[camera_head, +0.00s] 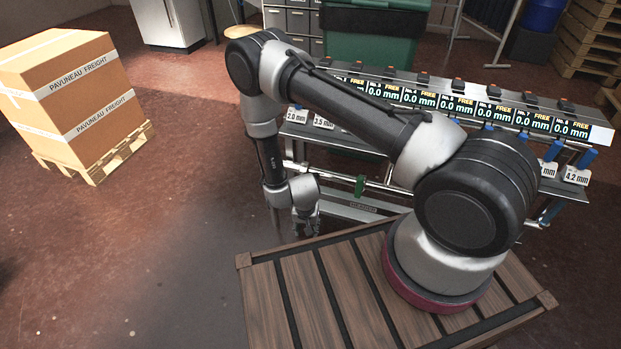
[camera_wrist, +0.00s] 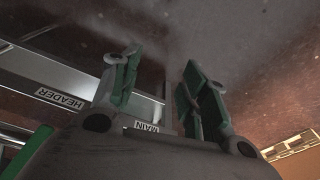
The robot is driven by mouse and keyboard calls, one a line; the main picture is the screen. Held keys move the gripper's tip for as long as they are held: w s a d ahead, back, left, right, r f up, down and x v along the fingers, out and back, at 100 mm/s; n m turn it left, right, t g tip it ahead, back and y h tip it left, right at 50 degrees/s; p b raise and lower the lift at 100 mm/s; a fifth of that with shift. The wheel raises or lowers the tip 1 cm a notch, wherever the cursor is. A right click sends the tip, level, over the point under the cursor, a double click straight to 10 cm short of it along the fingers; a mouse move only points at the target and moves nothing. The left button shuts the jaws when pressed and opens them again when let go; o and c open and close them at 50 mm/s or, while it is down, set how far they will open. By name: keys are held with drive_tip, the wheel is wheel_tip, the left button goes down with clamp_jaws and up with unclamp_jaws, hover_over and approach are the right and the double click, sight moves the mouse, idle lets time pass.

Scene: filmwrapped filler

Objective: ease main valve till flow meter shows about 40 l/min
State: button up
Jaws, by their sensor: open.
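My gripper (camera_head: 307,226) hangs beside the left end of the bench's lower rail. In the wrist view my gripper (camera_wrist: 160,78) is open, its green-padded fingers apart with nothing between them. A small green handle (camera_head: 360,186) stands on the rail to the right of my gripper. A green bar (camera_wrist: 27,153) at the lower left of the wrist view may be the same handle. A MAIN label (camera_wrist: 146,127) shows low between the fingers, partly hidden. A HEADER label (camera_wrist: 61,98) lies on the metal strip to the left. I see no readout in l/min.
A bench with a display strip (camera_head: 480,108) reads FREE and 0.0 mm at several stations. Tags such as 4.2 mm (camera_head: 577,176) hang along it. A wooden platform (camera_head: 290,285) lies under my base. A carton (camera_head: 75,90) on a pallet stands left. Floor between is clear.

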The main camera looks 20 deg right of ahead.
drive_tip(key=w+d+f+m+t+h, duration=0.1)
drive_tip(key=w+d+f+m+t, duration=0.3)
drive_tip(key=f, duration=0.4)
drive_tip(key=w+d+r+m+t+h, duration=0.25)
drive_tip(key=w+r+m+t, duration=0.35)
drive_tip(key=w+r+t, duration=0.5)
drive_tip(key=shift+g, duration=0.7)
drive_tip(key=x, duration=0.3)
drive_tip(key=r+x, duration=0.1)
drive_tip(key=x, duration=0.1)
drive_tip(key=shift+w+a+f, duration=0.15)
drive_tip(key=shift+w, duration=0.35)
clamp_jaws()
